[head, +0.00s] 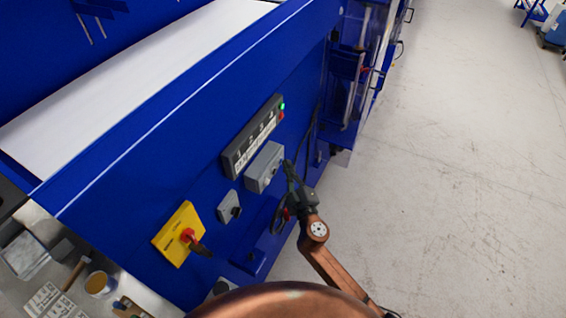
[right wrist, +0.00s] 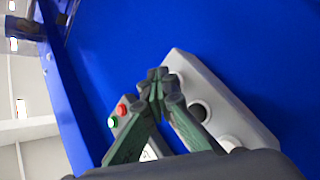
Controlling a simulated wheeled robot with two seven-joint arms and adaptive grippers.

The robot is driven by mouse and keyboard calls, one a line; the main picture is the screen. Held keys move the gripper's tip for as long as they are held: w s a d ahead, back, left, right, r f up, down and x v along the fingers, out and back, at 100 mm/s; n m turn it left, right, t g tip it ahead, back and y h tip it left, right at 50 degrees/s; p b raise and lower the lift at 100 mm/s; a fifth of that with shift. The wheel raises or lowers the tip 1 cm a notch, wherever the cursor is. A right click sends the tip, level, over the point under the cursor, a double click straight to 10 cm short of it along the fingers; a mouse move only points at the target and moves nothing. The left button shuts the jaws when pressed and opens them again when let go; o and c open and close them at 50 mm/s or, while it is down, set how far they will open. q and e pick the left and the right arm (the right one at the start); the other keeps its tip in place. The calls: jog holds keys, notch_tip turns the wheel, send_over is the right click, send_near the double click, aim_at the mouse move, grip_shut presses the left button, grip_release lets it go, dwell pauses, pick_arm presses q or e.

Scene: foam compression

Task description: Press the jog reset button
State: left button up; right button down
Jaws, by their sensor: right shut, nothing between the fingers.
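A grey button box (head: 264,167) is fixed to the blue machine's side panel. In the right wrist view the box (right wrist: 210,88) carries a dark round button (right wrist: 200,112) and a pale round one (right wrist: 230,143). I cannot read any label, so I cannot tell which is the jog reset button. My right gripper (head: 288,164) is at the box's right end, shut and empty. In the right wrist view its fingertips (right wrist: 156,83) overlap the box's edge and hide part of its face; whether they touch is unclear. My left gripper is not in view.
Above the box is a dark panel with digits (head: 240,154), with a green light (head: 282,106) and a red light (head: 281,116). A small grey switch box (head: 229,207) and a yellow box with a red knob (head: 176,240) sit lower left. Open floor (head: 460,180) lies right.

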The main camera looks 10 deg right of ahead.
jog(key=shift+s+d, duration=0.15)
jog(key=shift+s, duration=0.05)
jog(key=shift+d, duration=0.1)
jog(key=shift+s+d, duration=0.55)
jog(key=shift+d, duration=0.25)
jog(key=shift+s+d, duration=0.55)
jog(key=shift+d, duration=0.3)
jog(key=shift+s+d, duration=0.55)
jog(key=shift+d, duration=0.25)
